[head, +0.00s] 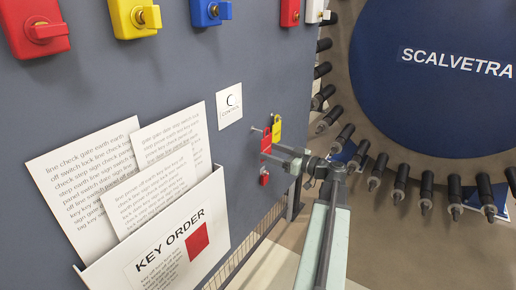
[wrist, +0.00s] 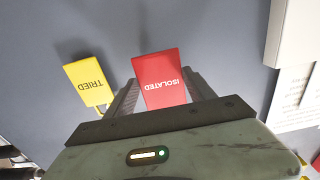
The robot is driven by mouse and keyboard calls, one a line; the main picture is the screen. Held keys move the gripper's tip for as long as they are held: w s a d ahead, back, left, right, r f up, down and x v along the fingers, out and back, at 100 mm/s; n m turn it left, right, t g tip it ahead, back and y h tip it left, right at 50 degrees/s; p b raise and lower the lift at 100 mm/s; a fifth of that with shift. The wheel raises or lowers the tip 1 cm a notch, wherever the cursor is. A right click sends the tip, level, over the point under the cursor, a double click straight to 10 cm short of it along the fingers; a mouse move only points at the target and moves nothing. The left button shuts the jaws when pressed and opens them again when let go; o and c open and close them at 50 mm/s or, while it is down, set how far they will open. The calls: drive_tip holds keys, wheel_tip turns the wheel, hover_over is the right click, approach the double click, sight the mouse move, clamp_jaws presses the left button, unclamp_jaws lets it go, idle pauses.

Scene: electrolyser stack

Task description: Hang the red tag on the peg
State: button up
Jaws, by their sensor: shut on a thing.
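The red tag (wrist: 160,80), marked ISOLATED, lies between the fingers of my gripper (wrist: 165,92) in the wrist view. My gripper is shut on it. In the head view the red tag (head: 266,141) is close to the grey panel, and my gripper (head: 274,153) reaches it from the right. A yellow tag (wrist: 86,80), marked TRIED, is left of it in the wrist view; in the head view the yellow tag (head: 276,129) is just beside and behind it. A short pale peg (head: 256,129) seems to show by the red tag's top; I cannot tell whether they touch.
A small red item (head: 264,179) is on the panel below my gripper. A white CONTROL plate (head: 229,105) is to the left, and a KEY ORDER holder (head: 160,245) with paper sheets is lower left. A large round blue-faced stack end (head: 440,75) with several bolts stands right.

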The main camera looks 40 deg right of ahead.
drive_tip(key=shift+v, duration=1.65)
